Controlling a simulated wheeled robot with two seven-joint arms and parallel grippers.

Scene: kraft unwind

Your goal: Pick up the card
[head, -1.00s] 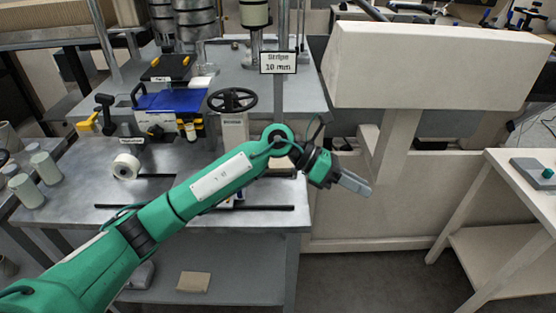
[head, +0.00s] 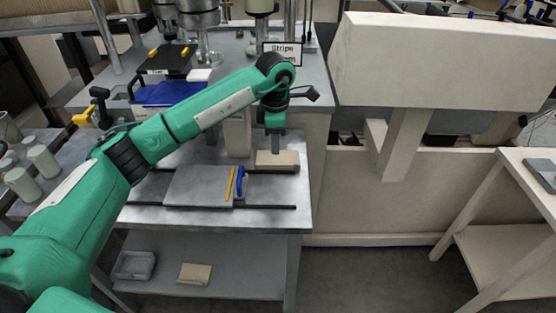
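A white card-like sign (head: 283,47) lettered "Stripe" stands at the back of the bench, its lower part covered by my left arm. A flat tan block or stack (head: 277,160) lies at the bench's right side; I cannot tell whether it is card. My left gripper (head: 277,145) points down just over the tan block, its fingertips at or near the block's back edge. Its fingers show narrow and edge-on, so their opening and any contact are unclear. My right gripper is not in view.
A grey plate (head: 198,186) with a yellow pencil-like stick (head: 229,183) and a blue tool (head: 239,181) lies left of the block. A tan piece (head: 195,274) and a grey tray (head: 134,265) are on the lower shelf. A large beige box structure (head: 435,62) stands right.

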